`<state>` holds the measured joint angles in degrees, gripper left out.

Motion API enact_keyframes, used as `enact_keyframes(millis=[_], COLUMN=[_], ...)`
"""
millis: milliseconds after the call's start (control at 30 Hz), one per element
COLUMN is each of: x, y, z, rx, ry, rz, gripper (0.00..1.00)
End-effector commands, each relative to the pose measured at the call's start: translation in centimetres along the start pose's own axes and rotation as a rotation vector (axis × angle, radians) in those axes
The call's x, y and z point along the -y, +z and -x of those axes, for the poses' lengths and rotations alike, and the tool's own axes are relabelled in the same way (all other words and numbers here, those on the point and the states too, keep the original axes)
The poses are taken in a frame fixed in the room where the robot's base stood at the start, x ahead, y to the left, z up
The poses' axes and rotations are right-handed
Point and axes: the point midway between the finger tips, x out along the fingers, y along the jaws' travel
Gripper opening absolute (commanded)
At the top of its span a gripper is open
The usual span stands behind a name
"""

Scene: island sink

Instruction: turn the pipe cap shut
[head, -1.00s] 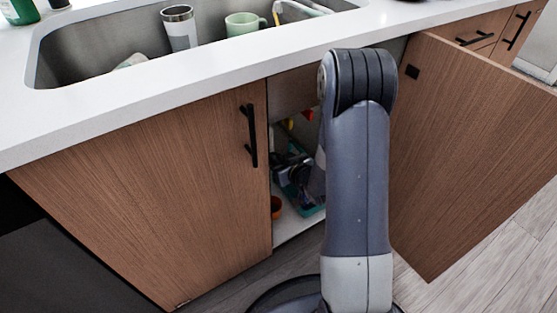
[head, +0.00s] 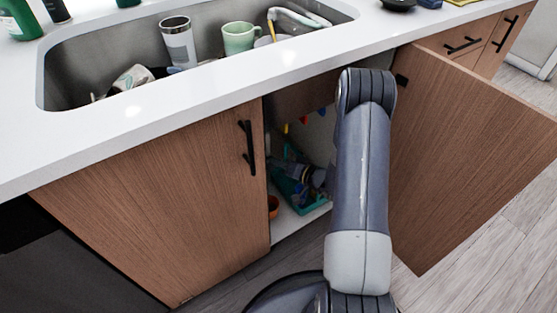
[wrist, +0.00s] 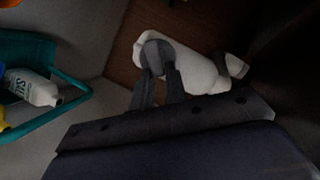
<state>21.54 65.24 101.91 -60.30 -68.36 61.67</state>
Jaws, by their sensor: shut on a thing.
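In the wrist view, a grey round cap (wrist: 154,53) sits at the left end of a white pipe (wrist: 198,72) inside the dark cabinet. My gripper (wrist: 156,74) has its two fingers on either side of the cap and is shut on it. The fingers hide part of the cap's sides. The cap's turned angle cannot be told. In the head view, my arm reaches into the open cabinet, and the pipe and cap cannot be made out there.
A teal caddy (wrist: 75,86) with a white bottle (wrist: 32,88) stands left in the wrist view. The open right door (head: 470,150) is beside my arm, and the left door (head: 165,210) is closed. The white counter (head: 200,117) and sink are above.

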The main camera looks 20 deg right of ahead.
Motion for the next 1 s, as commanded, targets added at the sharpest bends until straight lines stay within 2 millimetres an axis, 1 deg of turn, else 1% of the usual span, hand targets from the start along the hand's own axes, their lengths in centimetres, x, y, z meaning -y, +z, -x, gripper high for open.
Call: enact_keyframes(millis=[300, 600, 800, 1000], x=[-0.9, -1.5, -1.6, -1.7], y=[0.2, 0.5, 0.6, 0.6], z=[-0.1, -0.2, -0.3, -0.3], rx=[0.0, 0.0, 0.0, -0.001], ry=[-0.114, -0.208, -0.252, -0.277], rz=[-0.276, -0.505, -0.609, -0.669], gripper=[0.0, 0.0, 0.0, 0.0])
